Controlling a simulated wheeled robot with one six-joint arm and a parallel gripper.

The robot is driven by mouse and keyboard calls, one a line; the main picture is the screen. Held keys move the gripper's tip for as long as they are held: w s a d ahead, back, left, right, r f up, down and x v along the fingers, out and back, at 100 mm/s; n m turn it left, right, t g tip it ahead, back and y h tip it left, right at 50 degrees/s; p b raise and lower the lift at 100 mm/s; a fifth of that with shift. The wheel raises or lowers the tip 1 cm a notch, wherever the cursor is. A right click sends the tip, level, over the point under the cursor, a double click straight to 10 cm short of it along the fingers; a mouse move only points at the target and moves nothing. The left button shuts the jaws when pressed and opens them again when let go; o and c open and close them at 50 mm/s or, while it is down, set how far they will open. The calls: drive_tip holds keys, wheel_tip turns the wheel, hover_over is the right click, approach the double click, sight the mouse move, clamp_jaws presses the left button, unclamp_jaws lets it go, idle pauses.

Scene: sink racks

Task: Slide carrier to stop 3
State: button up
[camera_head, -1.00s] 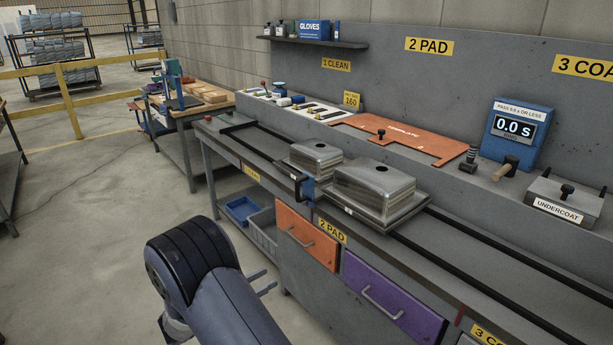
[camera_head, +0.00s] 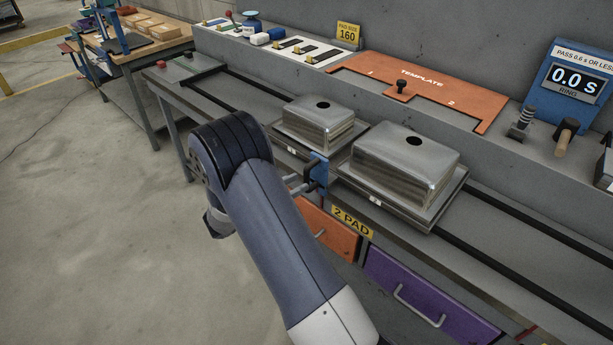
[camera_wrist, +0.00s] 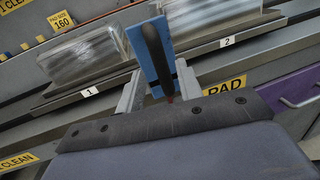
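The carrier (camera_head: 440,219) sits on black rails along the bench, bearing two upturned steel sinks with round holes: sink 1 (camera_head: 313,124) on the left, sink 2 (camera_head: 405,167) on the right. A blue bracket (camera_head: 319,172) with a black grip stands at the carrier's front between them. It also shows in the wrist view (camera_wrist: 160,25), with the black grip (camera_wrist: 157,58) in front. My gripper (camera_head: 296,184) is at the bracket's front left. In the wrist view its fingers (camera_wrist: 160,88) are apart, either side of the grip's lower end; contact is not clear.
Rails (camera_head: 522,268) run clear to the right of the carrier. An orange template (camera_head: 425,85) and a blue timer reading 0.0 s (camera_head: 579,80) stand behind. Orange (camera_head: 325,234) and purple (camera_head: 425,295) drawers with protruding handles are below the bench front.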

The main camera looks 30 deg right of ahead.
sight(306, 179)
drive_tip(key=shift+w+d, duration=0.15)
drive_tip(key=shift+d, duration=0.9)
drive_tip(key=shift+w+d, duration=0.1)
drive_tip(key=shift+d, duration=0.95)
drive_tip(key=shift+c, duration=0.2)
clamp_jaws()
